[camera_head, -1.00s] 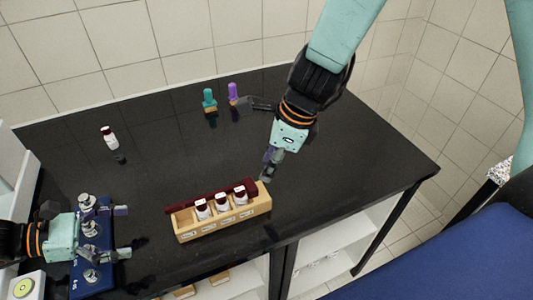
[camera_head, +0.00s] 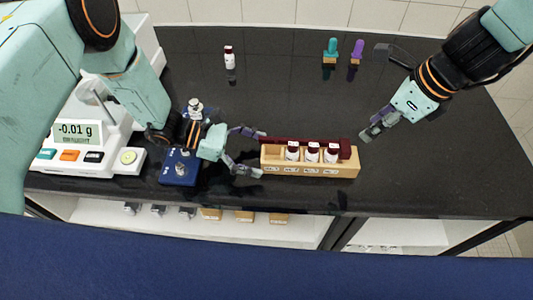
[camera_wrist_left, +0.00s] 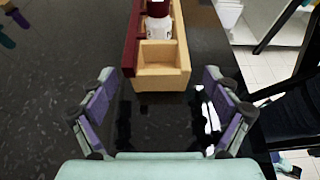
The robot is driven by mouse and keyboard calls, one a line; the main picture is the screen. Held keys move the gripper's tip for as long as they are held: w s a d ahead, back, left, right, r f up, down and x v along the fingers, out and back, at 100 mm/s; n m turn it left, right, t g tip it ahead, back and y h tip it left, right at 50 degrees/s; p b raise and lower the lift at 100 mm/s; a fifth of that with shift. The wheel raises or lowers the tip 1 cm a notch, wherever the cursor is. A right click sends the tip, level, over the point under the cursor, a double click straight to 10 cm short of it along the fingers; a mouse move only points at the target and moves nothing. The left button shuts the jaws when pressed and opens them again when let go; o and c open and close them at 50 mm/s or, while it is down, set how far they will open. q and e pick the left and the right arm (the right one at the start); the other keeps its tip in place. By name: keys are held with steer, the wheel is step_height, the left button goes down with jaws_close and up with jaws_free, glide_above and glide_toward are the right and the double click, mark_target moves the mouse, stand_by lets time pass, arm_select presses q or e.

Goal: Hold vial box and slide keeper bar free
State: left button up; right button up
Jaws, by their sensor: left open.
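The wooden vial box (camera_head: 310,170) stands on the black bench with several red-capped white vials in it. The dark red keeper bar (camera_head: 278,141) lies along the box's far side, with a block at its right end (camera_head: 345,148). My left gripper (camera_head: 262,152) is open at the box's left end, its fingers spread. In the left wrist view, the box (camera_wrist_left: 160,76) lies ahead between and beyond the open fingers, with an empty compartment nearest and the bar (camera_wrist_left: 131,40) on its left. My right gripper (camera_head: 368,134) is near the box's right end; its jaw opening is unclear.
One loose vial (camera_head: 229,58) and green (camera_head: 331,50) and purple (camera_head: 357,50) handled items stand at the back. The middle bench is clear.

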arm_select(q)
steer(key=shift+x, duration=1)
steer(key=shift+d, duration=0.2)
steer(key=shift+c, duration=0.2)
